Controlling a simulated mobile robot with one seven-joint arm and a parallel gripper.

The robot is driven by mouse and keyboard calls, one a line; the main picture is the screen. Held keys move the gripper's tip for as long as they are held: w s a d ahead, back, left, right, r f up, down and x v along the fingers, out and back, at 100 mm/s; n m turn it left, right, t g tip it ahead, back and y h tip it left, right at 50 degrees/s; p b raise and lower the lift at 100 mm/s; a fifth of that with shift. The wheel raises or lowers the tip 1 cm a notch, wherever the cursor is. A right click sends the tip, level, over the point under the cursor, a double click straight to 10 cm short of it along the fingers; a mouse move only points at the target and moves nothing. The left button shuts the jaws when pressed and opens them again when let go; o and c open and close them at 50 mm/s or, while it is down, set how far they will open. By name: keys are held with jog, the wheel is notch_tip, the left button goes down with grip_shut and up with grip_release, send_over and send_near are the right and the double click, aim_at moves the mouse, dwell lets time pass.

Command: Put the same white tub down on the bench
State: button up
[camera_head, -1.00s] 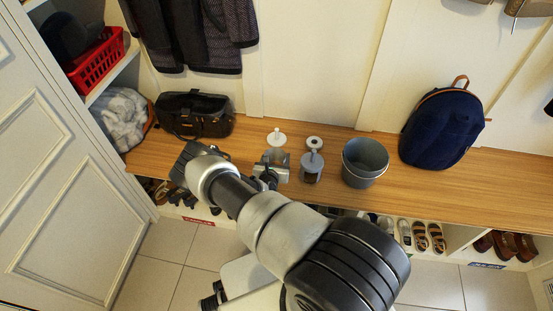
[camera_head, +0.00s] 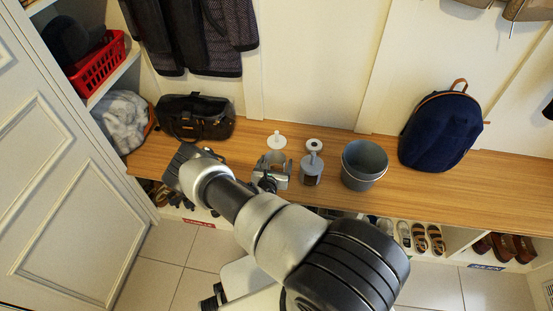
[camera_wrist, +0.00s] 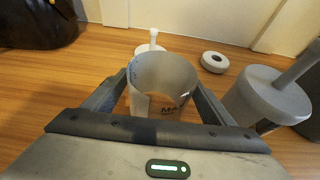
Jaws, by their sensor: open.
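The white tub (camera_wrist: 162,82) is an open, pale cylinder with dark lettering, seen upright between my fingers in the wrist view. In the head view the tub (camera_head: 276,157) shows at the front half of the bench (camera_head: 420,185). My gripper (camera_head: 273,172) is open, with one finger on each side of the tub; whether either finger touches it I cannot tell. The tub's base is hidden behind my gripper, but it appears to stand on the bench.
A white lid-like disc with a stem (camera_head: 277,141) lies behind the tub. A white ring (camera_head: 314,145) and a grey handled canister (camera_head: 311,168) are to the right, then a grey bucket (camera_head: 365,165) and a navy backpack (camera_head: 442,130). A black bag (camera_head: 195,117) is at left.

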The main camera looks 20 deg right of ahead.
jog(key=p+v, duration=0.2)
jog(key=v, duration=0.7)
jog(key=shift+r, duration=0.1)
notch_tip(320, 180, up, 8)
jog(key=w+m+h, duration=0.2)
jog(key=w+m, duration=0.1)
notch_tip(320, 180, up, 9)
jog(key=m+g+h, duration=0.3)
jog(key=m, duration=0.3)
send_over(273, 169)
jog(key=s+d+r+m+g, duration=0.25)
jog(key=r+m, duration=0.25)
jog(key=r, duration=0.3)
jog(key=s+d+r+m+g, duration=0.1)
jog(key=s+r+m+g, duration=0.3)
jog(key=r, duration=0.4)
jog(key=s+a+r+m+t+y, duration=0.2)
jog(key=s+a+r+m+y, duration=0.3)
jog(key=s+a+r, duration=0.3)
jog(key=s+a+r+m+t+y, duration=0.2)
jog(key=s+a+r+m+y, duration=0.4)
jog(key=s+r, duration=0.6)
jog(key=shift+s+a+r+y, duration=0.25)
jog(key=shift+a+r+y, duration=0.45)
jog(key=shift+a, duration=0.2)
